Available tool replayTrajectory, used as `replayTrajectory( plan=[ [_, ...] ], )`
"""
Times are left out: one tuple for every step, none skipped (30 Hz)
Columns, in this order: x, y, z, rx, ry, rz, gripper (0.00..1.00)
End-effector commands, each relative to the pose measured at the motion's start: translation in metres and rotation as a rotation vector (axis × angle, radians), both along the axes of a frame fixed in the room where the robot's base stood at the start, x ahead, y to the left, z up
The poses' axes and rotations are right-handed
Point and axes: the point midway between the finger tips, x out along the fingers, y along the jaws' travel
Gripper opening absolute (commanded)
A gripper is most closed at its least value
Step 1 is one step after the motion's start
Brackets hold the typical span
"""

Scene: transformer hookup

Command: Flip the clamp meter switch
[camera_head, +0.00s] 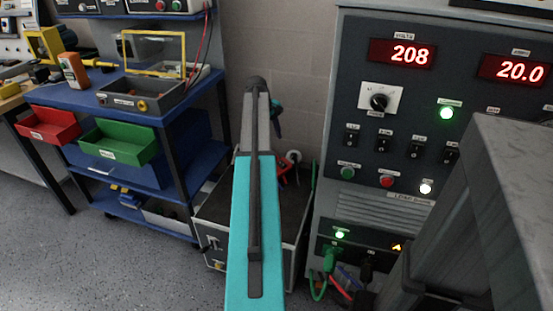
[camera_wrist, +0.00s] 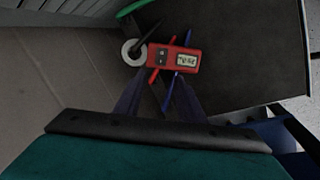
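The clamp meter (camera_wrist: 175,57) is a small red device with a lit display and dark controls on its face. It lies near the top middle of the wrist view, with red and blue leads below it. A pale ring (camera_wrist: 134,52) is at its left end; whether it is the meter's jaw I cannot tell. In the head view the meter (camera_head: 283,170) is partly hidden behind my arm. My gripper (camera_wrist: 157,84) has its two dark fingers apart, pointing toward the meter, with no object visibly held. Which dark control is the switch is too small to tell.
A dark-topped box (camera_head: 209,205) stands by the wall below the meter. A grey panel cabinet (camera_head: 345,120) with red readouts is on the right, and a green cable (camera_head: 315,190) runs beside it. A blue shelf cart (camera_head: 160,120) with red and green bins is on the left.

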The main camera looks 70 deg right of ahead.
Motion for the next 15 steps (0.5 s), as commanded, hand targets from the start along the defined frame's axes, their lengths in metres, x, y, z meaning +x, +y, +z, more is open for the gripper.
replayTrajectory(
  plan=[
    [0.001, 0.001, 0.000, 0.000, 0.000, 0.002, 0.36],
    [0.002, 0.001, 0.000, 0.000, 0.000, 0.002, 0.36],
    [0.002, 0.001, -0.001, 0.000, 0.000, 0.003, 0.36],
    [0.002, 0.001, -0.001, 0.000, 0.000, 0.003, 0.36],
    [0.003, 0.001, -0.001, 0.000, 0.000, 0.004, 0.36],
    [0.003, 0.001, -0.002, 0.000, 0.000, 0.004, 0.36],
    [0.003, 0.001, -0.003, 0.000, 0.000, 0.004, 0.36],
    [0.003, 0.001, -0.005, 0.000, 0.000, 0.005, 0.36],
    [0.003, 0.001, -0.007, 0.001, 0.000, 0.005, 0.36],
    [0.003, 0.000, -0.009, 0.001, 0.000, 0.006, 0.36],
    [0.003, 0.000, -0.011, 0.002, 0.001, 0.006, 0.36],
    [0.003, -0.001, -0.015, 0.002, 0.001, 0.006, 0.36],
    [0.002, -0.001, -0.018, 0.002, 0.001, 0.006, 0.36],
    [0.002, -0.002, -0.021, 0.003, 0.000, 0.006, 0.36],
    [0.001, -0.003, -0.025, 0.002, 0.001, 0.006, 0.36]
  ],
)
